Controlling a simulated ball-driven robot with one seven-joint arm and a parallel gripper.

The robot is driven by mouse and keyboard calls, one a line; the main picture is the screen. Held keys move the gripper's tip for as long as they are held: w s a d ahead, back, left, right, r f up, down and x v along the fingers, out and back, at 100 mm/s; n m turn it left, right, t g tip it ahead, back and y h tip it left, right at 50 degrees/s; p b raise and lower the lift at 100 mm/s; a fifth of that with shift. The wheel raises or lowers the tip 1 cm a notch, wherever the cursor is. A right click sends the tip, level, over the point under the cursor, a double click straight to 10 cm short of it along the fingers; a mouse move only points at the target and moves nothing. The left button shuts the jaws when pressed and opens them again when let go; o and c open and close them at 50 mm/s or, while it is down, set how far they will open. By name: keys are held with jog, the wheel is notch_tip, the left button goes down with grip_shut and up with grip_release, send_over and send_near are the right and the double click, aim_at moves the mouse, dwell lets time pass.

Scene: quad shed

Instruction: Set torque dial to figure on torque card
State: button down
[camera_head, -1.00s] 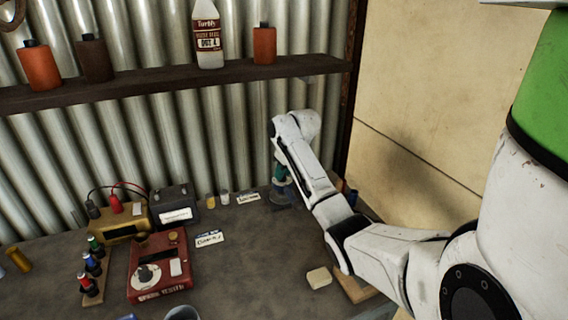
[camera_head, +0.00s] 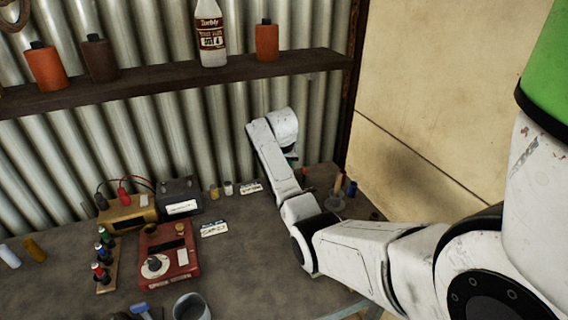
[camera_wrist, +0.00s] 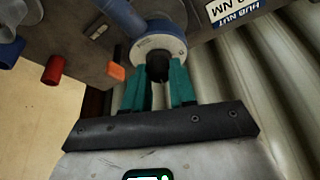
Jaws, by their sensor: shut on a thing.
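In the wrist view, my gripper (camera_wrist: 158,82), with teal fingers, is shut on the dark knob (camera_wrist: 157,62) of a round dial (camera_wrist: 160,45). The dial has a pale marked face and a blue rim; its setting is too small to read. A blue cylindrical part (camera_wrist: 121,14) lies beside it. A card (camera_wrist: 232,6) at the upper right reads "HUB NUT" and "NM"; its figure is cut off.
In the head view a red box with a round dial (camera_head: 170,256), a brass box (camera_head: 127,214), a black box (camera_head: 179,195) and small cards (camera_head: 214,229) stand on the bench left of my arm. A shelf (camera_head: 170,82) with bottles runs above. A pale wall is at right.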

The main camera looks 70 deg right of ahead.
jog(key=shift+m, duration=0.3)
jog(key=c, duration=0.9)
grip_release()
jog(key=b+v, duration=0.1)
jog(key=v, duration=0.9)
jog(key=shift+w+a+r+b, duration=0.1)
jog(key=shift+a+r+b, duration=0.1)
jog(key=shift+r+b, duration=0.2)
